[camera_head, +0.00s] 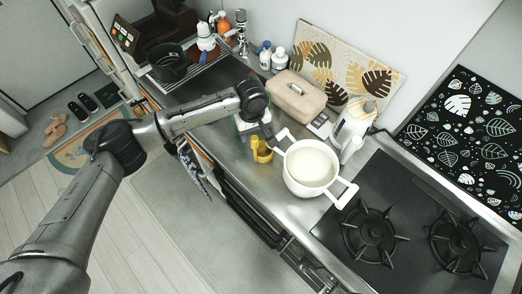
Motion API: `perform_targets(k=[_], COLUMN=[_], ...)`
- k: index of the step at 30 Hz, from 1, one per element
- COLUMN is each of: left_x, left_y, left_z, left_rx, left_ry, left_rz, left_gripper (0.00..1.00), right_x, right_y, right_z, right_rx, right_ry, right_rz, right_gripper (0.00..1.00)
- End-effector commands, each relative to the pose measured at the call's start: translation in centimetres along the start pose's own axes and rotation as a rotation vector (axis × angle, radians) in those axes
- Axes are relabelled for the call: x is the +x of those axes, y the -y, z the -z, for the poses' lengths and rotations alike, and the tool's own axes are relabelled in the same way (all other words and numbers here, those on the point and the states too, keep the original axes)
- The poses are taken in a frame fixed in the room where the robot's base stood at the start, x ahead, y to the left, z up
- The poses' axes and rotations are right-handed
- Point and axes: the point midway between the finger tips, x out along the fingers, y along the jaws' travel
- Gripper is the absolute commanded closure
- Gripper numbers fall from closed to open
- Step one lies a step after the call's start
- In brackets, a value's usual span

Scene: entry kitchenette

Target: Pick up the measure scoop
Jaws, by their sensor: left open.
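A small yellow cup-like thing (262,154), which looks like the measure scoop, stands on the steel counter just left of a white two-handled pot (311,166). My left arm reaches in from the left, and my left gripper (264,138) points down right above the yellow scoop. The gripper is open. Its fingers are small and partly merge with the scoop's upper edge, so I cannot tell whether they touch it. My right gripper is not in view.
A beige box (302,103), a white kettle-like container (353,125) and small bottles (278,60) stand along the wall. A dish rack (190,68) is at the back left. A black gas hob (410,225) lies to the right. The counter's front edge is close to the scoop.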

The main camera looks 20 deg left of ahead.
Motion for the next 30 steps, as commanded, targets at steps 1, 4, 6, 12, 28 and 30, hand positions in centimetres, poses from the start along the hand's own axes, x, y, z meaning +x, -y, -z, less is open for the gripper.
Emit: perform_targets(k=[1, 4, 6, 12, 28, 30], left_x=[0.1, 0.6, 1.4, 4.1, 5.4, 5.4], left_y=[0.0, 0.0, 0.0, -0.1, -0.1, -0.1], left_z=[0.0, 0.0, 0.0, 0.0, 0.0, 0.0], left_rx=[0.0, -0.001, 0.0, 0.0, 0.001, 0.001], left_ry=[0.0, 0.0, 0.0, 0.0, -0.001, -0.001], left_rz=[0.0, 0.002, 0.002, 0.002, 0.0, 0.0], left_gripper=[0.43, 0.43, 0.43, 0.43, 0.52, 0.59], right_x=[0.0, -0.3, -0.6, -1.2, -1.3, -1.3], right_y=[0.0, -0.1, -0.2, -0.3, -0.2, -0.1], right_z=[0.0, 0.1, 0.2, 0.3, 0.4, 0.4], right_rx=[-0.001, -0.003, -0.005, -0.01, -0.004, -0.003], right_ry=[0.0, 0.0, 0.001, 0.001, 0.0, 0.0], right_rz=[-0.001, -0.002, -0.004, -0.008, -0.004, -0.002], right_gripper=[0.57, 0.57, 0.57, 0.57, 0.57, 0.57])
